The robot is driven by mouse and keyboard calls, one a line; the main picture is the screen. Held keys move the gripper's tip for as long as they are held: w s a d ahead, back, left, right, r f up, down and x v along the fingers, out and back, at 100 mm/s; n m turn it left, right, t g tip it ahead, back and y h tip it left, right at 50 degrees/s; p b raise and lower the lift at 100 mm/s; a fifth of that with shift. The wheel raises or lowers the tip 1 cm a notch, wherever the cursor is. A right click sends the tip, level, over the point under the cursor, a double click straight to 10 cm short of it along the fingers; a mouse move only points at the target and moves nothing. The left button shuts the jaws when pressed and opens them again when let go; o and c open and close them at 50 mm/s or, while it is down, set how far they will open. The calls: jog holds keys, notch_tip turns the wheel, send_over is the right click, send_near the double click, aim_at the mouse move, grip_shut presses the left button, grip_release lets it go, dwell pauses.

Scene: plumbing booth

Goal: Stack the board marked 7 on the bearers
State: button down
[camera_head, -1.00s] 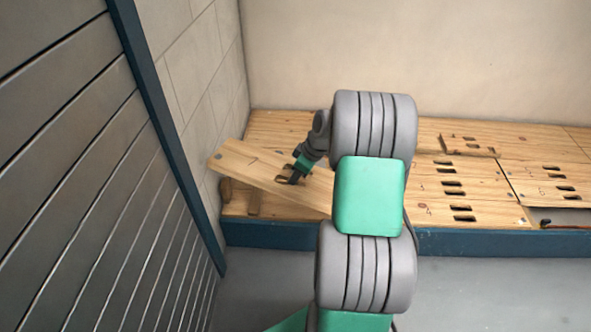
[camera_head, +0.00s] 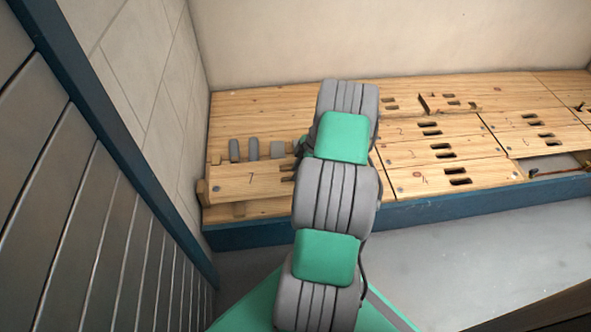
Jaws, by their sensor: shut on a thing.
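The pale wooden board marked 7 (camera_head: 250,182) is at the left end of the long wooden platform. Its number faces me, and its right end passes behind my arm. My gripper (camera_head: 292,167) is at the right part of the board, shut on it; my arm mostly hides the jaws.
Grey rounded shapes (camera_head: 252,149) stand along the board's back edge. Slotted boards (camera_head: 437,157) lie on the platform at right, beside an opening (camera_head: 552,164). A block wall and grey slatted panel (camera_head: 95,210) close off the left. Grey floor (camera_head: 450,250) is clear at right.

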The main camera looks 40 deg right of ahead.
jog(key=shift+f+b, duration=1.15)
jog(key=shift+f, duration=0.85)
jog(key=shift+d+r, duration=0.15)
jog(key=shift+r, duration=0.05)
jog(key=shift+f+b, duration=1.45)
jog(key=shift+f, duration=0.15)
jog(key=shift+f, duration=0.2)
jog(key=c, duration=1.2)
grip_release()
jog(key=shift+s, duration=0.1)
